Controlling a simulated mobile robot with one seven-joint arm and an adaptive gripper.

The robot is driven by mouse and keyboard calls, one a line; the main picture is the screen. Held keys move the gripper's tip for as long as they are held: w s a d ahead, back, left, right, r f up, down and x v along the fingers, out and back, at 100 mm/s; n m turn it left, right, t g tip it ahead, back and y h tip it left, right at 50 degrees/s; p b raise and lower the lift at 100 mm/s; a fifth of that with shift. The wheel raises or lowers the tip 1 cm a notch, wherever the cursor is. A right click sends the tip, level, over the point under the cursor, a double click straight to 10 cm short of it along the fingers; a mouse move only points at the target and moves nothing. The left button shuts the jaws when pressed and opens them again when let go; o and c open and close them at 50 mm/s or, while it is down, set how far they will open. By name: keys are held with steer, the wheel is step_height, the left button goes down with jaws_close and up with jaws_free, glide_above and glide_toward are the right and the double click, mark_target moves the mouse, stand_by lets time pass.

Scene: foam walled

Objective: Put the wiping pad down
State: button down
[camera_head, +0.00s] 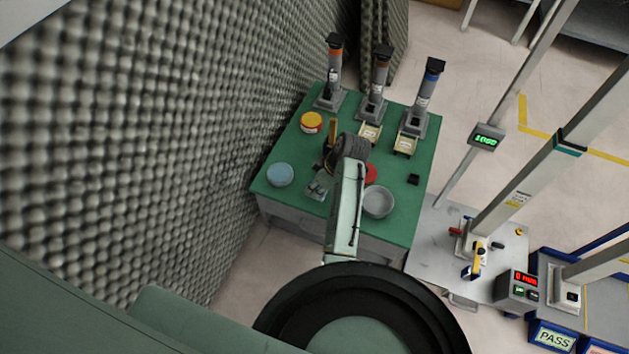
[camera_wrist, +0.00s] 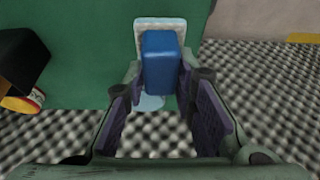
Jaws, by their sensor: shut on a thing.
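In the wrist view the wiping pad is a blue block (camera_wrist: 160,62) with a pale, flat pad face (camera_wrist: 160,24) at its far end. My gripper (camera_wrist: 163,80) is shut on the blue block, one finger on each side. In the head view my gripper (camera_head: 322,178) is over the front left part of the green table (camera_head: 300,203); the pad is too small and covered there to make out clearly. I cannot tell whether the pad touches the table.
A light blue round dish (camera_head: 280,175) is left of my gripper. A yellow tin (camera_head: 311,122), a dark thing with a brown upright part (camera_head: 332,132), a red round thing (camera_head: 371,174) and a grey bowl (camera_head: 378,202) stand around. Foam wall (camera_head: 120,140) borders the left side.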

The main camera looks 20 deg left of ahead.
steer(key=shift+w+a+f, duration=0.1)
steer(key=shift+w+a, duration=0.25)
steer(key=shift+w, duration=0.35)
steer(key=shift+w+a+f, duration=0.2)
steer(key=shift+w+f, duration=0.15)
steer(key=shift+f, duration=0.2)
steer(key=shift+w+a+f, duration=0.2)
steer(key=shift+w+f, duration=0.1)
steer(key=shift+f, duration=0.25)
steer(key=shift+f+p, duration=0.5)
steer(key=shift+p, duration=0.1)
steer(key=c, duration=1.2)
jaws_free()
steer(key=shift+f, duration=0.1)
steer(key=shift+f+b, duration=0.2)
steer(key=shift+b, duration=0.15)
steer(key=a+v, duration=0.1)
steer(key=v, duration=1)
steer(key=shift+r+b, duration=0.2)
steer(key=shift+b, duration=0.15)
